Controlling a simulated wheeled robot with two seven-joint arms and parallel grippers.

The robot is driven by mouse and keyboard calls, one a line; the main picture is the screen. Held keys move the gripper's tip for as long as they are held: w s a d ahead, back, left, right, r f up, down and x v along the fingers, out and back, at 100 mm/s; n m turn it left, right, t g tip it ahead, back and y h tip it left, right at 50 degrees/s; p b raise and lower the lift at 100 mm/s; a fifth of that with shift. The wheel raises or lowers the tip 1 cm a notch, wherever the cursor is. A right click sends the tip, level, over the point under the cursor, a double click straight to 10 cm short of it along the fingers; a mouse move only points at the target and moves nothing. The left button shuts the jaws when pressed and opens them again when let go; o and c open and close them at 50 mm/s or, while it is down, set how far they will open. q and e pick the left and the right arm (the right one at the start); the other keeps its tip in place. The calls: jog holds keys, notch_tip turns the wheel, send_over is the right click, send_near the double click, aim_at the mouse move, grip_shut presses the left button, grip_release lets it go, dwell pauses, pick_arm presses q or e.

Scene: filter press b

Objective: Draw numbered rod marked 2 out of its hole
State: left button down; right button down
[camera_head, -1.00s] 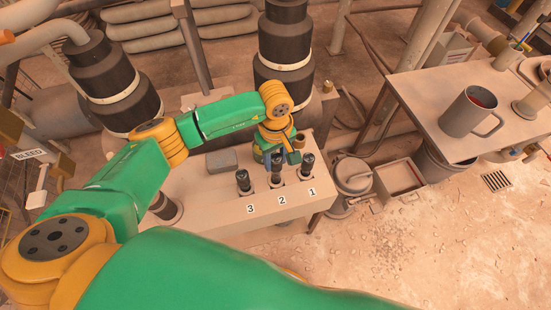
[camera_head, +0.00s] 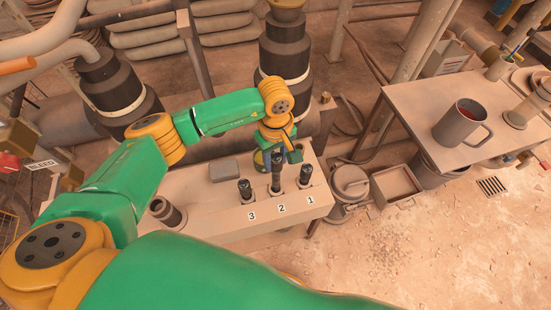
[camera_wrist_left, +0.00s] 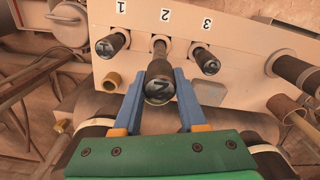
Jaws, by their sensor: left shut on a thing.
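The numbered rod marked 2 (camera_head: 276,173) stands upright at the middle hole, its dark handle higher than its neighbours. In the left wrist view its rounded end with the 2 (camera_wrist_left: 159,86) faces me, and a thinner shaft shows between handle and bench. Whether the lower tip is still inside the hole is unclear. My left gripper (camera_head: 276,153) is shut on the handle from above, with blue fingers on both sides (camera_wrist_left: 158,98). Rod 3 (camera_head: 245,190) is left of it and rod 1 (camera_head: 305,176) right, both low in their holes. My right gripper is not in view.
The pale bench (camera_head: 225,222) carries labels 3, 2 and 1 in front of the rods. A grey box (camera_head: 223,171) and a dark cylinder (camera_head: 165,211) are to the left. A side table (camera_head: 410,100) with a grey mug (camera_head: 462,122) stands right. Large dark insulators rise behind.

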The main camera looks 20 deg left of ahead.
pick_arm(q)
jog(key=shift+r+p, duration=1.2)
jog(key=shift+r, duration=0.75)
jog(key=shift+r, duration=0.55)
